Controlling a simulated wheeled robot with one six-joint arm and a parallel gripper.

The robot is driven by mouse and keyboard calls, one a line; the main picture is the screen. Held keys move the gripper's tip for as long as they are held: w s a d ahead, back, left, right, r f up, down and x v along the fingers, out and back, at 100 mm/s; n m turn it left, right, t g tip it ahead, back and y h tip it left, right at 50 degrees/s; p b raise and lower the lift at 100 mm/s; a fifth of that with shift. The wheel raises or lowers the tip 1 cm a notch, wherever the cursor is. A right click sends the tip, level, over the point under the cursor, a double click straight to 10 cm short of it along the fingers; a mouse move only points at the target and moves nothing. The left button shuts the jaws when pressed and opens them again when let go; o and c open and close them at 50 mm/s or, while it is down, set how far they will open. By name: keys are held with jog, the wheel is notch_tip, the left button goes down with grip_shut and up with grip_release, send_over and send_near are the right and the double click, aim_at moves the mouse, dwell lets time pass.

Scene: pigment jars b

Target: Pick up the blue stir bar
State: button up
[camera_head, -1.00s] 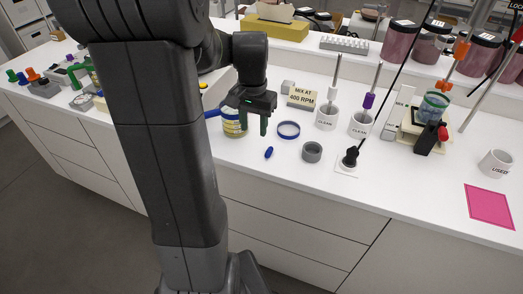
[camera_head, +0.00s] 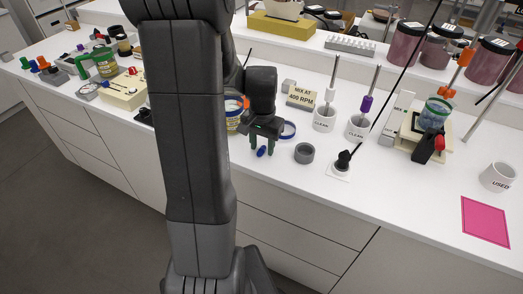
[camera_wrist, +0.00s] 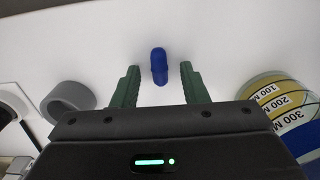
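The blue stir bar (camera_head: 262,151) is a small rounded capsule lying on the white counter near its front edge. It also shows in the wrist view (camera_wrist: 159,66), lying lengthwise between and slightly beyond the fingertips. My gripper (camera_head: 268,142) is open, with its green fingers pointing down right by the bar. In the wrist view my gripper (camera_wrist: 158,84) has one finger on each side of the bar, with a gap on both sides. Nothing is held.
A grey ring (camera_head: 304,153) stands to the right of my gripper, and a graduated jar (camera_wrist: 288,106) is close on the other side. White CLEAN cups (camera_head: 325,118) stand farther back. The counter's front edge is near.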

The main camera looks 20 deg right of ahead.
grip_shut()
jog(key=shift+r, duration=0.1)
